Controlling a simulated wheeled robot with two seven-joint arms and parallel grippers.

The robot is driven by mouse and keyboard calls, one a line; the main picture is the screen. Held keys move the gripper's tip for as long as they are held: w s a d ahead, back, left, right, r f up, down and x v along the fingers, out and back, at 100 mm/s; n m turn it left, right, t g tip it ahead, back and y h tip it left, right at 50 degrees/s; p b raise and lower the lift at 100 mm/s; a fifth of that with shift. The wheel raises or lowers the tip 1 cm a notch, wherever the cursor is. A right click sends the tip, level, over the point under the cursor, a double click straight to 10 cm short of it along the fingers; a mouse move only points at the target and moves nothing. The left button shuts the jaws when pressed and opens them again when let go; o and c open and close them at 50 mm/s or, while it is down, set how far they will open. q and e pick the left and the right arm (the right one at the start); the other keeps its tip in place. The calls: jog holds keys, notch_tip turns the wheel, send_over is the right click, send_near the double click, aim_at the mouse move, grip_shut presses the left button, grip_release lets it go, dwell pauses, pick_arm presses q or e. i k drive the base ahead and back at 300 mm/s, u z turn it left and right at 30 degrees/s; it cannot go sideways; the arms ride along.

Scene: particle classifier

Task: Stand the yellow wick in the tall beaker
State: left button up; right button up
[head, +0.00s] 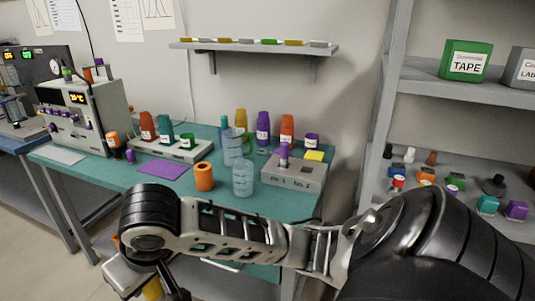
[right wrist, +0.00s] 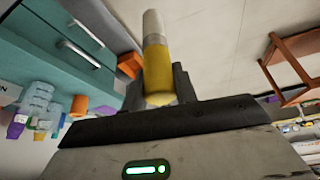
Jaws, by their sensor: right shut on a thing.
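My right gripper (right wrist: 160,85) is shut on the yellow wick (right wrist: 156,65), a yellow cylinder with a pale upper part, in the right wrist view. In the head view my right arm crosses the bottom, and a bit of yellow (head: 153,289) shows below its wrist, off the table's front edge. Two clear bluish beakers stand on the green table: one farther back (head: 233,147), which looks the taller, and one nearer the front (head: 243,179). The wick is well apart from both. My left gripper is not in view.
An orange cup (head: 204,176) stands left of the front beaker. A grey device (head: 294,173) stands to the right. Orange and purple bottles (head: 263,127) stand behind. A purple mat (head: 163,169) lies at left. The table's front edge lies behind my forearm.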

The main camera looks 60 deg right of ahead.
aim_at(243, 191)
jog(key=z, duration=0.95)
jog(key=i, duration=1)
jog(key=z, duration=0.05)
